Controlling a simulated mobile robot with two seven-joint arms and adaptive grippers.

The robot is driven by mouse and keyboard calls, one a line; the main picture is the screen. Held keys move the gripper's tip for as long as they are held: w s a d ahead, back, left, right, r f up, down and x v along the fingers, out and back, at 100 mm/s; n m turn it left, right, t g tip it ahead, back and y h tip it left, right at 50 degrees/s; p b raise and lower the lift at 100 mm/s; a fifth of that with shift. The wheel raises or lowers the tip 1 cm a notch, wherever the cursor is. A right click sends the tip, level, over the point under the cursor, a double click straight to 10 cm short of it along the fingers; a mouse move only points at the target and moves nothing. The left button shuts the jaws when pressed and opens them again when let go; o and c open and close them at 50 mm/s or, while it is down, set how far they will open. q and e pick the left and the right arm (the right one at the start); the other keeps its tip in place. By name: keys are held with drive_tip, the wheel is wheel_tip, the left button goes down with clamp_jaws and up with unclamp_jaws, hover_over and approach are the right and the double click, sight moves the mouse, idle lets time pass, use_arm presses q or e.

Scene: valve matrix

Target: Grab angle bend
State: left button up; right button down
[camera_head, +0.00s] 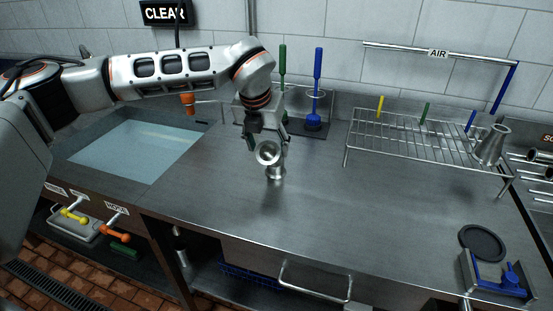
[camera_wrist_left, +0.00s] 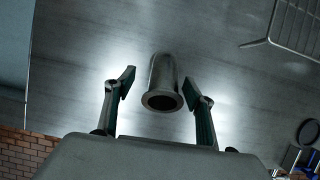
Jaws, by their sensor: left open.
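The angle bend (camera_head: 268,155) is a shiny metal pipe elbow standing on the steel counter, with one round opening facing the head camera. In the left wrist view the bend (camera_wrist_left: 163,90) shows its open end toward the camera. My left gripper (camera_head: 264,140) is just above and behind the bend. In the left wrist view its fingers are spread, one on each side of the bend, with visible gaps between. It holds nothing. My right gripper is not in view.
A water-filled sink (camera_head: 135,150) lies left. A wire rack (camera_head: 420,140) with a metal cone-shaped fitting (camera_head: 492,145) stands right. Green (camera_head: 282,75) and blue (camera_head: 317,90) brushes stand behind the bend. A black disc (camera_head: 482,243) lies front right. The counter around the bend is clear.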

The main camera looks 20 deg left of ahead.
sight(274, 155)
use_arm(q)
drive_tip(key=shift+x, duration=0.8)
drive_tip(key=x, duration=0.3)
drive_tip(key=d+x, duration=0.1)
drive_tip(key=x, duration=0.1)
drive_tip(key=shift+w+r, duration=0.1)
drive_tip(key=shift+w, duration=0.25)
drive_tip(key=shift+c, duration=0.3)
drive_tip(key=shift+r, duration=0.1)
drive_tip(key=c, duration=1.4)
drive_tip(key=shift+c, duration=0.2)
